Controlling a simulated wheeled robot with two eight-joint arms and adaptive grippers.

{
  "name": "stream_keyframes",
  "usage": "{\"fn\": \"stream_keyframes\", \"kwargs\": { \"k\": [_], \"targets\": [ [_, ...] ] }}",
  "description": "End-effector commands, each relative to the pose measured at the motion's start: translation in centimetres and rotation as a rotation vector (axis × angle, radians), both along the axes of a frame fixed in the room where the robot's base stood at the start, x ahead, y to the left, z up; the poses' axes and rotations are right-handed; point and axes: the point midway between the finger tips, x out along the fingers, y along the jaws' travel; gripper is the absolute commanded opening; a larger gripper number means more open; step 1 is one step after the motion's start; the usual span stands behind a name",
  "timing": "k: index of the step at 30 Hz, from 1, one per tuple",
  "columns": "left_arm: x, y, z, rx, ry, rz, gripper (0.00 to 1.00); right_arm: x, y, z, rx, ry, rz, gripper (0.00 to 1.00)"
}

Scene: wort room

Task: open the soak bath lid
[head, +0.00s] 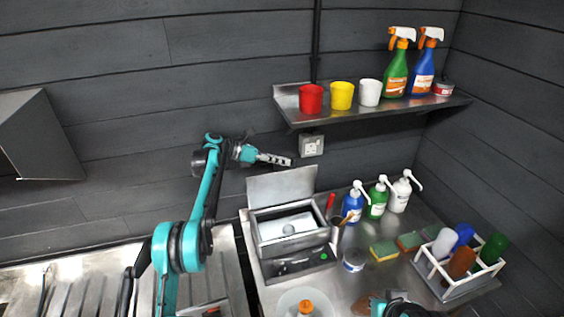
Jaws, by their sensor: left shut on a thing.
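The soak bath (290,262) is a steel box on the metal counter, with a basin holding something pale and a green light on its front. Its lid (283,187) stands raised, close to upright, at the back of the bath, and the basin is uncovered. My left gripper (286,161) is at the lid's top edge, shut on the lid; the exact contact is hard to see. A teal and dark part of my right arm (398,307) shows at the bottom edge, and its fingers cannot be made out.
Blue, green and white pump bottles (377,200), sponges (384,251) and a bottle rack (458,267) stand right of the bath. A shelf (300,118) with cups and spray bottles hangs above. A socket (311,145) is on the wall near my left gripper.

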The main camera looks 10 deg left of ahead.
Motion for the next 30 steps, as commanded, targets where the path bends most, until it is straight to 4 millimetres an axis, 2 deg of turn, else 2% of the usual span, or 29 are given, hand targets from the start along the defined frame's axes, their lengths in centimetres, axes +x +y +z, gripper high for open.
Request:
{"fn": "stream_keyframes", "kwargs": {
  "k": [4,6,7,16,19,23,30],
  "targets": [
    [0.0,0.0,-0.1,0.001,0.000,0.000,0.00,0.0,0.0,0.0,0.000,0.000,0.000,0.00],
    [0.0,0.0,-0.1,0.001,0.000,0.000,0.24,0.0,0.0,0.0,0.000,0.000,0.000,0.00],
    [0.0,0.0,-0.1,0.001,0.000,0.000,0.30,0.0,0.0,0.0,0.000,0.000,0.000,0.00],
    [0.0,0.0,0.1,0.001,0.000,0.000,0.30,0.0,0.0,0.0,0.000,0.000,0.000,0.00],
    [0.0,0.0,0.7,0.001,0.000,0.000,0.30,0.0,0.0,0.0,0.000,0.000,0.000,0.00],
    [0.0,0.0,2.9,0.001,0.000,0.000,0.30,0.0,0.0,0.0,0.000,0.000,0.000,0.00],
    [0.0,0.0,7.8,0.001,0.000,0.000,0.30,0.0,0.0,0.0,0.000,0.000,0.000,0.00]
  ]
}}
